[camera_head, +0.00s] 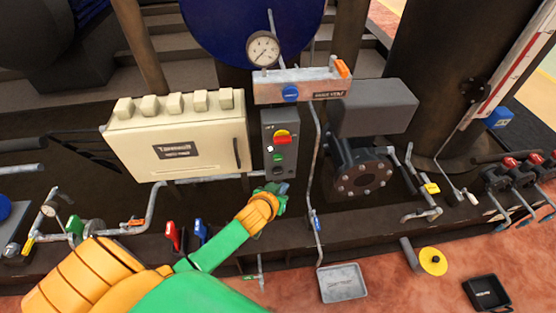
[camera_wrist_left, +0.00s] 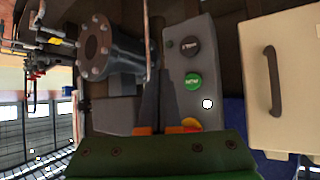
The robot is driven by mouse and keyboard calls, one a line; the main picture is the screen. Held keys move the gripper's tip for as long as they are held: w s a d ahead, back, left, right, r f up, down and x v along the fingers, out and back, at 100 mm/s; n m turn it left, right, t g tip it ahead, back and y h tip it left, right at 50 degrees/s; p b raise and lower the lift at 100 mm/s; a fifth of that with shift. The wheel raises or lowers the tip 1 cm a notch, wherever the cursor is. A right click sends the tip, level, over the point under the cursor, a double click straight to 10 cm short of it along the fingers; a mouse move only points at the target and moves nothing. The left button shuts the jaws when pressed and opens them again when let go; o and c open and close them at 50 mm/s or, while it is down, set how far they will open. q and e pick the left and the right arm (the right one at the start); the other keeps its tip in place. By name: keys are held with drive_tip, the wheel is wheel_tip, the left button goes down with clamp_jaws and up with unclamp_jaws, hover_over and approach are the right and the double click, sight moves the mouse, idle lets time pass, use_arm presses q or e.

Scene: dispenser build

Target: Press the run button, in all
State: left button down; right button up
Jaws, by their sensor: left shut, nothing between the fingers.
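A grey control box (camera_head: 280,145) stands upright beside the beige cabinet. It carries a red and yellow emergency knob (camera_head: 281,138), a green button (camera_head: 278,157) and a black knob below it. In the left wrist view, turned upside down, the green button (camera_wrist_left: 193,83) and black knob (camera_wrist_left: 190,47) face me; I cannot read their labels well enough to tell which says run. My left gripper (camera_head: 275,190) is just below the box in the head view. Its shut, empty fingers (camera_wrist_left: 163,85) overlap the box's edge in the wrist view; contact cannot be told. My right gripper is out of view.
The beige cabinet (camera_head: 180,135) is left of the box. A thin pipe (camera_head: 316,170) and a flanged grey pipe end (camera_head: 364,179) are to its right. A gauge (camera_head: 263,50) stands above. A grey tray (camera_head: 343,283) lies on the floor.

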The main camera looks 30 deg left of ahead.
sight(281, 161)
use_arm(q)
drive_tip(key=w+a+b, duration=0.3)
drive_tip(key=w+a, duration=0.1)
drive_tip(key=w, duration=0.2)
drive_tip(key=shift+a, duration=0.3)
idle(1.8)
drive_tip(key=shift+w+a, duration=0.25)
drive_tip(key=shift+w, duration=0.05)
drive_tip(key=shift+w+a+b, duration=0.3)
drive_tip(key=shift+w+a, duration=0.05)
drive_tip(key=shift+w, duration=0.05)
idle(0.7)
drive_tip(key=shift+d, duration=0.1)
drive_tip(key=shift+s+d+p, duration=0.5)
drive_tip(key=shift+s+p, duration=0.25)
drive_tip(key=shift+p, duration=0.1)
